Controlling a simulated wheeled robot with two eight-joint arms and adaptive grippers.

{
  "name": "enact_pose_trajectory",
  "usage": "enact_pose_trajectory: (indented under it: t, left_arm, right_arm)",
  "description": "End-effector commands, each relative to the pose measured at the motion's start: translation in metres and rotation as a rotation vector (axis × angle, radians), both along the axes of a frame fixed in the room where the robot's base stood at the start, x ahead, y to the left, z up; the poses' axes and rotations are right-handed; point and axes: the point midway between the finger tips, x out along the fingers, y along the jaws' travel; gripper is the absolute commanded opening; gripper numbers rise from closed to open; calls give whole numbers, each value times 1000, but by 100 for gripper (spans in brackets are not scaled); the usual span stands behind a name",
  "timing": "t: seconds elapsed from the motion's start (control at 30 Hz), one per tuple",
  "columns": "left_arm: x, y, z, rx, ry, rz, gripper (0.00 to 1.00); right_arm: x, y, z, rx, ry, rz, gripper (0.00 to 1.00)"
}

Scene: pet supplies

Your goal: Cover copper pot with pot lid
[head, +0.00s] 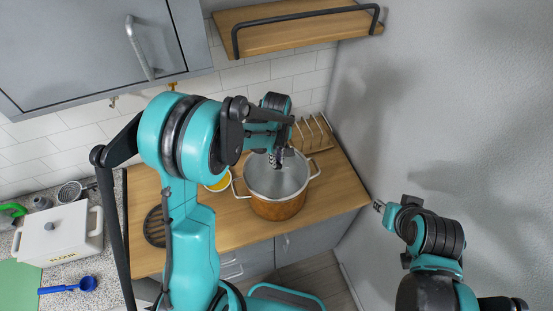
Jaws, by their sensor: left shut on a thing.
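The copper pot (278,208) stands upright on the wooden counter, with a metal handle on each side. My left gripper (278,160) is over the back part of the pot's top, pointing down. It is shut on the pot lid (283,178), which looks like a pale grey, glassy disc over the pot's mouth. I cannot tell whether the lid touches the rim or hovers just above it, and the gripper hides its knob. My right gripper (379,206) is off to the right by the wall, away from the pot; its fingers are too small to judge.
A yellow-filled bowl (219,183) sits close left of the pot. A wooden rack (314,134) stands behind it. A black round trivet (154,226) lies at left. A white lidded box (58,235) and blue scoop (70,286) are farther left. A shelf (290,33) hangs above.

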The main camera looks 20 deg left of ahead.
Motion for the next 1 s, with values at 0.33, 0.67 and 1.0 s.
enact_pose_trajectory:
  t: [0.33,0.67,1.0]
  left_arm:
    - [0,0,0,0,0,0,0]
    - [0,0,-1,0,0,0,0]
    - [0,0,-1,0,0,0,0]
  right_arm:
    - [0,0,0,0,0,0,35]
    - [0,0,-5,0,0,0,35]
    - [0,0,-6,0,0,0,35]
